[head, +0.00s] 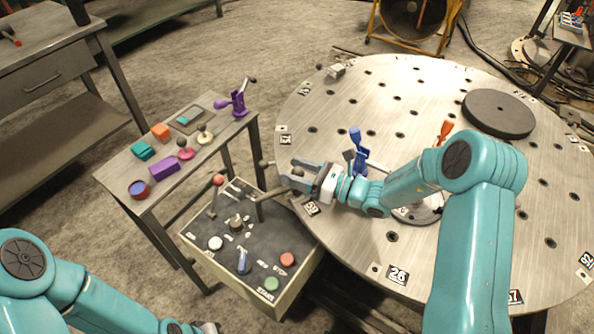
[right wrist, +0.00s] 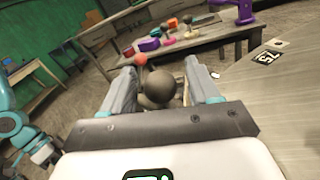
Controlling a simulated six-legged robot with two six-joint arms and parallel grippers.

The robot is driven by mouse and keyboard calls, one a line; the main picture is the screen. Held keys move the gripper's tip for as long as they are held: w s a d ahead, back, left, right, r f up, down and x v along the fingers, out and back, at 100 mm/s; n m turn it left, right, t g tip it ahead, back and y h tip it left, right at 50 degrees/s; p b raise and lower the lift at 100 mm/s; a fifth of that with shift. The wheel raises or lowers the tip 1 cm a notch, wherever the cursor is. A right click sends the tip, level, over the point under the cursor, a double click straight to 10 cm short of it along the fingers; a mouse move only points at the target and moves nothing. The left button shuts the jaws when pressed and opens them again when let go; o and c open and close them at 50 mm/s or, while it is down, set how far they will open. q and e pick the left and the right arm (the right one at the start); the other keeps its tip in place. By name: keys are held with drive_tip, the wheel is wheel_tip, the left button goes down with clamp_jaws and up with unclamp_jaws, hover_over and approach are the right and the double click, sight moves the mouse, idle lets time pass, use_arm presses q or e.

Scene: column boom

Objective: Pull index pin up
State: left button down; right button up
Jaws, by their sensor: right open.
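A dark ball knob (head: 297,172), which looks like the top of the index pin, stands at the left edge of the round table. In the right wrist view the knob (right wrist: 158,88) sits between my two fingers, with space visible on either side. My right gripper (head: 288,177) is open around the knob, its fingers pointing left in the head view. The pin's shaft below the knob is mostly hidden. My left arm is low at the left, and only a bit of its gripper (head: 207,328) shows at the bottom edge.
The round metal table (head: 340,100) carries blue (head: 357,150) and orange (head: 445,131) clamps and a dark disc (head: 498,112). A control box (head: 250,240) with a red-knobbed lever (head: 218,181) and buttons stands below left. A side table (head: 120,170) with coloured blocks is behind it.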

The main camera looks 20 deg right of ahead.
sight(297, 168)
clamp_jaws()
drive_tip(key=shift+r+p, duration=1.05)
drive_tip(key=shift+r, duration=0.85)
drive_tip(key=shift+w+f, duration=0.1)
drive_tip(key=shift+f, duration=0.05)
unclamp_jaws()
